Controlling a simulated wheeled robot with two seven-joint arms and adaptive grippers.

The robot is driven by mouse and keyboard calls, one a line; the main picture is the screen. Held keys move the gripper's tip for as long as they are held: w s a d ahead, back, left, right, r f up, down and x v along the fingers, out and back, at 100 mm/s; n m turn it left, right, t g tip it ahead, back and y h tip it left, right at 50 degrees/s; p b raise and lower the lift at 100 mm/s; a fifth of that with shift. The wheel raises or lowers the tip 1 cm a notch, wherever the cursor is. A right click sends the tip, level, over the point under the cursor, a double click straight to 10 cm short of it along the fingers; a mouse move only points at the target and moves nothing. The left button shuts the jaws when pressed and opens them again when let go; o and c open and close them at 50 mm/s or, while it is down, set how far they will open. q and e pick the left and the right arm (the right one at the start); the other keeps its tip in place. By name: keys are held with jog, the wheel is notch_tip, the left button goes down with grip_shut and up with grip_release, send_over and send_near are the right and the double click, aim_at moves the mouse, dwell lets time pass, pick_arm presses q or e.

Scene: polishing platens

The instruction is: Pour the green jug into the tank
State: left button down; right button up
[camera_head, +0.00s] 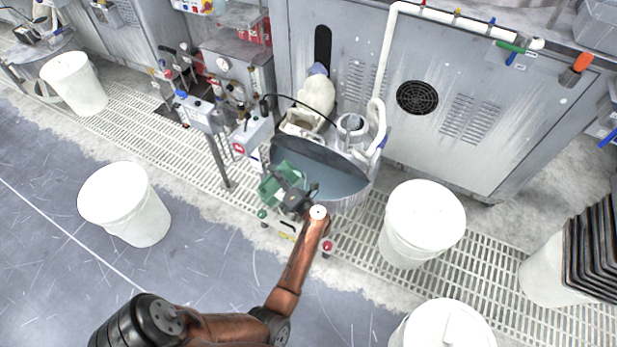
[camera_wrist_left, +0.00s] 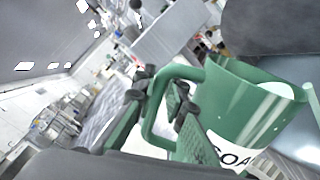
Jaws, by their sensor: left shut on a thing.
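The green jug (camera_head: 272,187) is at the left front rim of the tank (camera_head: 345,205), a round grey vessel with blue-grey liquid showing inside. My left gripper (camera_head: 297,198) is shut on the jug's handle. The left gripper's fingers (camera_wrist_left: 163,98) sit around the handle there. The jug looks somewhat tilted in that view. No stream is visible. My right gripper is not in view.
White buckets stand at right (camera_head: 421,225), at left (camera_head: 124,205) and at the far left (camera_head: 75,84). A small control box (camera_head: 251,134) and pipes crowd the tank's left side. A grey cabinet (camera_head: 450,60) is behind. The floor at lower left is clear.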

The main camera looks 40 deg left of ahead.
pick_arm(q)
jog(key=shift+w+r+m, duration=0.35)
jog(key=shift+w+m, duration=0.15)
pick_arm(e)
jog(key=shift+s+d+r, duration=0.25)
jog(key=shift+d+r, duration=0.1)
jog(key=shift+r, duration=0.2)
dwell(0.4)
